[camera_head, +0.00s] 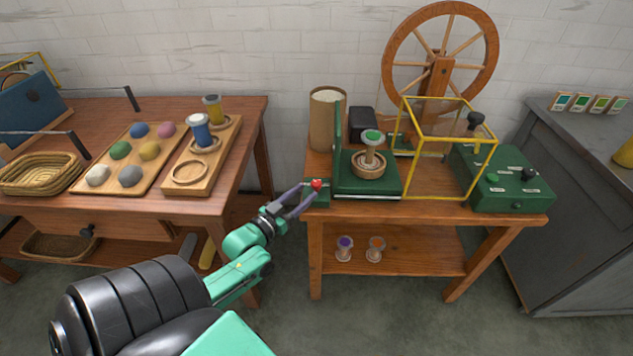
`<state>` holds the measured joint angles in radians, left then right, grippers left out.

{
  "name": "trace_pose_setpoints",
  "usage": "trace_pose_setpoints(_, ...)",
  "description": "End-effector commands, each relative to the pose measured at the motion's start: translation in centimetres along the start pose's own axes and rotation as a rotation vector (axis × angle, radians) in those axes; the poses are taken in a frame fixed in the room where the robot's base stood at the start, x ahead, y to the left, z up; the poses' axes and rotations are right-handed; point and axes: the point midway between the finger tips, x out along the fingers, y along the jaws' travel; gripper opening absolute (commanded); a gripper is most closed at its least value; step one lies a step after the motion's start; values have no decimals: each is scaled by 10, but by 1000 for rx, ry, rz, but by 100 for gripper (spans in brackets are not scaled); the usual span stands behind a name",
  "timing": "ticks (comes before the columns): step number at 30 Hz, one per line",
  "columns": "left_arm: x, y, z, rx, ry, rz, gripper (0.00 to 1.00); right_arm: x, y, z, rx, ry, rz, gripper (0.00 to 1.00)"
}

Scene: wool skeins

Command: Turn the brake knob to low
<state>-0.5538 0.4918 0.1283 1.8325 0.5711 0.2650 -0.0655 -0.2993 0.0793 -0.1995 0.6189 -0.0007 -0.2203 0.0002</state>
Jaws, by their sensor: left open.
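My left gripper (306,194) is open at the left edge of the winding table, its fingertips close to a small red knob (316,184) on a small green block. I cannot tell whether they touch it. A green control box (500,197) stands at the table's right end, with a black knob (528,174) on its top right, a green button (492,178) on its left and small white labels too small to read. My left gripper is well to the left of this box. No right gripper shows.
A yellow wire guard (451,137) stands between the green spindle base (350,187) and the control box. A wooden spinning wheel (440,45) rises behind. The left table (135,207) holds wool balls, spools and baskets. A floor gap separates the tables.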

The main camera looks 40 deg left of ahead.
Motion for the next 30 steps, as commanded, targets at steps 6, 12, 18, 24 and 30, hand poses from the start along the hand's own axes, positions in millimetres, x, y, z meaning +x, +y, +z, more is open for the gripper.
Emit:
trace_pose_setpoints(6, 49, 0, 0, 0, 3, 0, 51, 4, 0, 0, 0, 0, 0, 100)
trace_pose_setpoints(12, 62, 0, 0, 1, -1, 1, 51, 4, 0, 0, 0, 0, 0, 100)
trace_pose_setpoints(18, 61, 0, 0, 1, -1, 1, 40, 4, 0, 0, 0, 1, 0, 100)
trace_pose_setpoints(24, 61, 0, 0, 0, -1, 0, 0, 4, 0, 0, 0, 1, 0, 100)
trace_pose_setpoints(30, 61, -2, -8, -5, 6, -62, 0, -16, 0, -2, 0, 1, -1, 100)
